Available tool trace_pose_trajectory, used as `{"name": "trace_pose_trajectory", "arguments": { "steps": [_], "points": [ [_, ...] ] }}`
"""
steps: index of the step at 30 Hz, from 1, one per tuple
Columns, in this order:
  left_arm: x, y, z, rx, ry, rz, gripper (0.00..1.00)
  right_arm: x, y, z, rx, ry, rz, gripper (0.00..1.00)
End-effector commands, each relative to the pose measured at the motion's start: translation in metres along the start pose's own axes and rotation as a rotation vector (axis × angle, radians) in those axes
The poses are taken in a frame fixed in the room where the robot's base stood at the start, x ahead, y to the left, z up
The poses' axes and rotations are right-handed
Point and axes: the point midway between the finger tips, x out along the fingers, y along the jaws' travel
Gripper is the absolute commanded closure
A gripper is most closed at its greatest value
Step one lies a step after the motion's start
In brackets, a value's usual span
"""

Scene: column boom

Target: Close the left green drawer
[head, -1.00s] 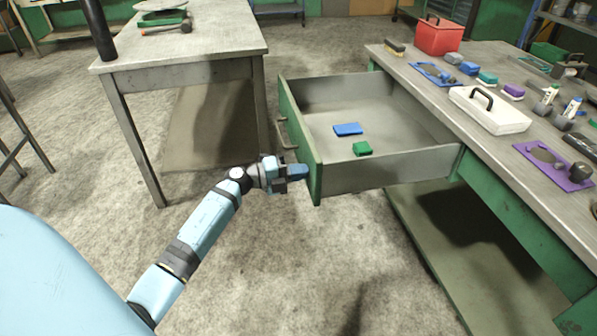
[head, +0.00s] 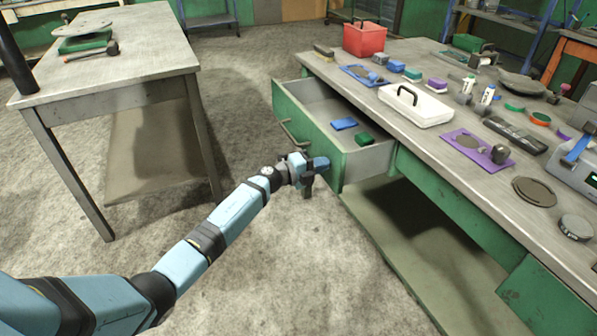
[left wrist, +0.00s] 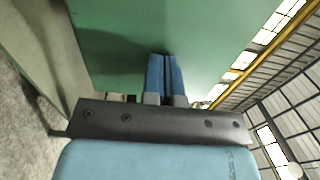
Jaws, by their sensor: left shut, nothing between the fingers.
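The green drawer (head: 308,135) is partly open under the workbench, its front facing left. A blue block (head: 344,123) and a green block (head: 365,139) lie inside it. A metal handle (head: 291,134) sits on its front. My left gripper (head: 322,163) is shut and empty at the near end of the drawer front. In the left wrist view its blue fingers (left wrist: 165,75) point at the green front (left wrist: 200,30), close to it; I cannot tell if they touch. My right gripper is not in view.
The workbench (head: 440,145) carries a red box (head: 364,39), a white case (head: 415,107), a purple tray (head: 477,149) and other small items. Another table (head: 150,60) stands at the left. The floor between them is clear.

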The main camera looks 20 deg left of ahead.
Motion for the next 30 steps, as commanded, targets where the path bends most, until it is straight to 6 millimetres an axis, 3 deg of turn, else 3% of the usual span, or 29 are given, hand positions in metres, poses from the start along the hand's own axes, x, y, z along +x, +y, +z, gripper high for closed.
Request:
{"name": "trace_pose_trajectory", "arguments": {
  "steps": [2,4,8,16,21,30],
  "points": [
    [0.022,0.001,0.000,0.002,0.001,-0.002,1.00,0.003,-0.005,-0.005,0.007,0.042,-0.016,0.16],
    [0.039,0.003,0.000,0.001,0.001,-0.002,1.00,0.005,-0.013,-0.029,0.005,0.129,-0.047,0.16],
    [0.073,0.004,0.000,0.002,0.001,-0.001,1.00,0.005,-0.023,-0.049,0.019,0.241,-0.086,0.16],
    [0.130,0.005,0.000,0.001,0.000,-0.001,1.00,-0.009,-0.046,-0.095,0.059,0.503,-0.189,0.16],
    [0.153,0.003,-0.001,0.001,0.001,-0.001,1.00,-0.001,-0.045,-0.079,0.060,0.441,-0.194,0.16],
    [0.168,-0.001,0.000,0.001,-0.001,-0.002,1.00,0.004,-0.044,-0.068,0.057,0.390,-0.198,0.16]
  ]
}}
